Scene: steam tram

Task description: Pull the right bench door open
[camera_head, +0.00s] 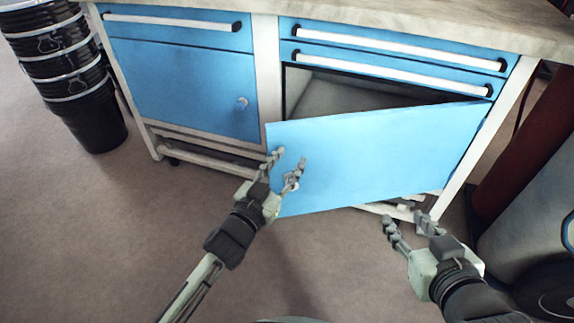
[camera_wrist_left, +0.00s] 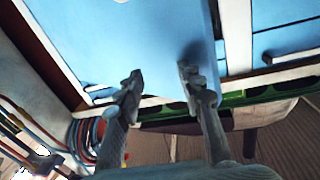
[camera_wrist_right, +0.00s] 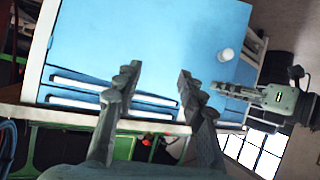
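The right bench door (camera_head: 370,155) is a blue panel standing partly open, swung out from its left edge, with the dark cabinet inside showing above it. Its small pale knob (camera_head: 291,187) is near the left edge and shows clearly in the right wrist view (camera_wrist_right: 226,54). My left gripper (camera_head: 289,161) is open in front of the door's left end, close to the knob; I cannot tell if it touches. Its spread fingers also show in the left wrist view (camera_wrist_left: 158,85). My right gripper (camera_head: 405,219) is open and empty, near the door's lower right.
Two drawers with white handles (camera_head: 390,70) sit above the opening. The left bench door (camera_head: 185,90) is shut. Black stacked buckets (camera_head: 70,80) stand at the left. A grey cylinder (camera_head: 530,225) stands close to my right gripper. The floor in front is clear.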

